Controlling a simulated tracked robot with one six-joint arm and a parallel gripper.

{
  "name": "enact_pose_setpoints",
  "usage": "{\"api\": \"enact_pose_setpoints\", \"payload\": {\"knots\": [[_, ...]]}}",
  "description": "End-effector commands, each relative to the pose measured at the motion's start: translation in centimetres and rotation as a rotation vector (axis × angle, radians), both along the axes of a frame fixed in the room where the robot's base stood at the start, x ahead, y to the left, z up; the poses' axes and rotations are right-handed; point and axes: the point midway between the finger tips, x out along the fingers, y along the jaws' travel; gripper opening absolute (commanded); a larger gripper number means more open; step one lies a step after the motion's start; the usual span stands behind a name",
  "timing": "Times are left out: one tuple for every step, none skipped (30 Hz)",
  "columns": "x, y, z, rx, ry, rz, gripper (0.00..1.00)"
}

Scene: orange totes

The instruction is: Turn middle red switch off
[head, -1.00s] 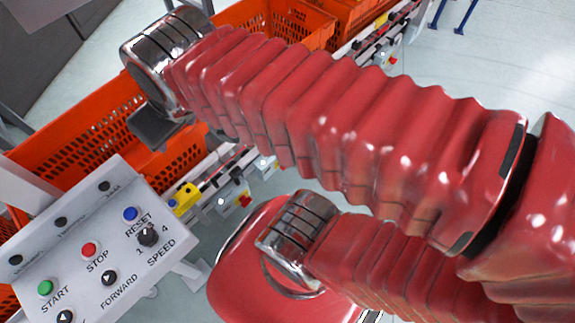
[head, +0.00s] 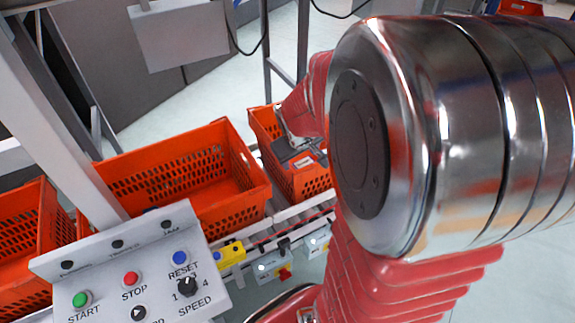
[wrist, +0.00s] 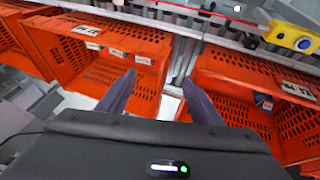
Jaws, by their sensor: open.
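A red switch (head: 285,273) sits on a light grey box (head: 268,266) along the conveyor's near side in the head view. A second grey box (head: 318,242) is further right, partly hidden by my arm. I cannot tell which switch is the middle one.
Orange totes (head: 225,185) line the conveyor. A yellow box (head: 231,254) with a blue button is at its near edge, also in the wrist view (wrist: 290,36). A control panel (head: 215,297) stands at lower left. My large arm joint blocks the right side.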

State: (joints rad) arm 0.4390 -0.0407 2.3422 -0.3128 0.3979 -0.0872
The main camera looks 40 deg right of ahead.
Motion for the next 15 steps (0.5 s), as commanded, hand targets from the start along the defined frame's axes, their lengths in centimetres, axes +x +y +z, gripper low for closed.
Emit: {"api": "enact_pose_setpoints", "payload": {"knots": [[0.1,-1.3,-1.3,-0.002,0.013,-0.006,0.59],[0.1,-2.0,-1.9,-0.005,0.017,-0.008,0.59],[0.2,-2.9,-2.8,-0.008,0.023,-0.007,0.59],[0.2,-3.5,-3.5,-0.01,0.028,-0.007,0.59],[0.2,-4.2,-4.2,-0.012,0.032,-0.008,0.59],[0.2,-5.0,-5.1,-0.014,0.038,-0.008,0.59],[0.2,-5.7,-5.8,-0.014,0.041,-0.008,0.59],[0.2,-6.3,-6.5,-0.015,0.045,-0.008,0.59],[0.1,-7.1,-7.4,-0.016,0.049,-0.008,0.59],[-0.1,-7.7,-8.2,-0.015,0.053,-0.008,0.59],[-0.2,-8.3,-9.0,-0.014,0.057,-0.007,0.59],[-0.3,-9.0,-10.0,-0.013,0.062,-0.006,0.59],[-0.5,-9.6,-10.7,-0.012,0.063,-0.004,0.59],[-0.6,-10.2,-11.5,-0.01,0.067,-0.005,0.59],[-0.9,-10.8,-12.6,-0.007,0.07,-0.003,0.59]]}}
